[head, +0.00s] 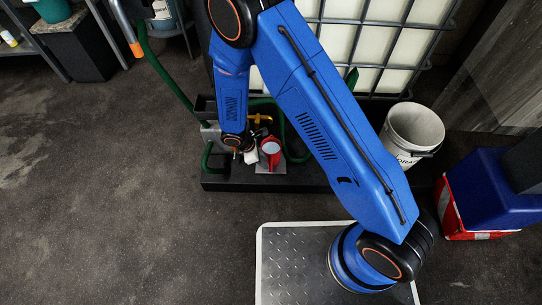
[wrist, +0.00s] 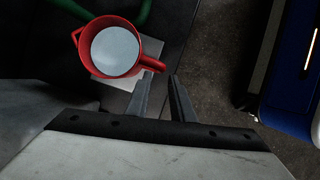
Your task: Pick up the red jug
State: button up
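The red jug (wrist: 84,54) stands upright in the wrist view, seen from above, with a pale grey inside. A pointed spout shows at its left and a handle (wrist: 152,64) at its lower right. In the head view the jug (head: 264,162) stands on a small pale plate on a dark platform. My gripper (wrist: 160,82) is open, with two grey fingers apart and nothing between them. The fingertips are close to the handle, just below it in the picture; whether they touch it I cannot tell. In the head view the fingers are too small to make out.
The dark platform (head: 285,184) also carries green hoses (head: 207,160) and a yellow fitting (head: 262,119). A white bucket (head: 412,128) stands at its right, before a caged white tank (head: 385,45). A metal-plated platform (head: 290,262) lies nearer. Floor at left is clear.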

aim_at(271, 170)
jog(key=shift+x, duration=4.65)
jog(key=shift+s+a+f, duration=0.1)
jog(key=shift+s+a, duration=0.05)
jog(key=shift+a, duration=0.05)
grip_shut()
